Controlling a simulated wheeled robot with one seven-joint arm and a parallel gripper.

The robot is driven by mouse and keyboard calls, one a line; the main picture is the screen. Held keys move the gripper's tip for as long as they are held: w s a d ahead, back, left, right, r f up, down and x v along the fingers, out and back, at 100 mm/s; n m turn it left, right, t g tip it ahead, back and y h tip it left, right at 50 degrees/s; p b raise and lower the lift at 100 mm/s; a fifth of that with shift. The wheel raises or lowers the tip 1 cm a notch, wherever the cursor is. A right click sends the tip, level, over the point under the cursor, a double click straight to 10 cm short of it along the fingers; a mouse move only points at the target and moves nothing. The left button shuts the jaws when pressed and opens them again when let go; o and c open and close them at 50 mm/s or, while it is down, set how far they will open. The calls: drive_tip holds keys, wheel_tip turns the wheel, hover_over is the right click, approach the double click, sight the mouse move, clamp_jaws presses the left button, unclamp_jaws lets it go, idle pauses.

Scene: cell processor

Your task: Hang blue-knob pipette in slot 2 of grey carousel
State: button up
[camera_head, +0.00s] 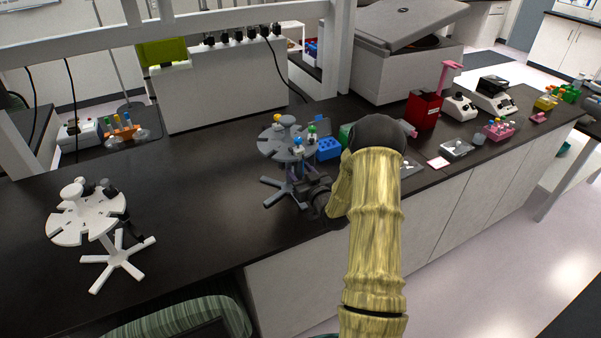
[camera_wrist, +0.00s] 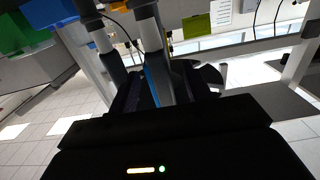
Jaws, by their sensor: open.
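The grey carousel (camera_head: 272,147) stands on the dark bench at the middle of the head view, on a splayed foot. The blue-knob pipette (camera_head: 297,140) is upright at the front right of its disc; I cannot tell which slot it is at or whether it is fully seated. Pipettes with a yellow knob (camera_head: 277,118) and a green knob (camera_head: 312,129) are also at the disc. My gripper (camera_head: 312,188) is just below the disc's front right edge. In the wrist view, a grey pipette body with a blue strip (camera_wrist: 152,84) stands between my open jaws; contact is unclear.
A blue rack (camera_head: 329,149) is close behind my gripper on the right. The bench between the two carousels is clear. A red device (camera_head: 424,110) stands farther right.

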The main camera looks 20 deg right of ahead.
drive_tip(key=s+b, duration=0.5)
drive_tip(key=s, duration=1.2)
drive_tip(key=shift+s+d+r+b, duration=0.2)
drive_tip(key=shift+d+b, duration=0.1)
drive_tip(key=shift+b, duration=0.05)
drive_tip(key=shift+w+a, duration=0.1)
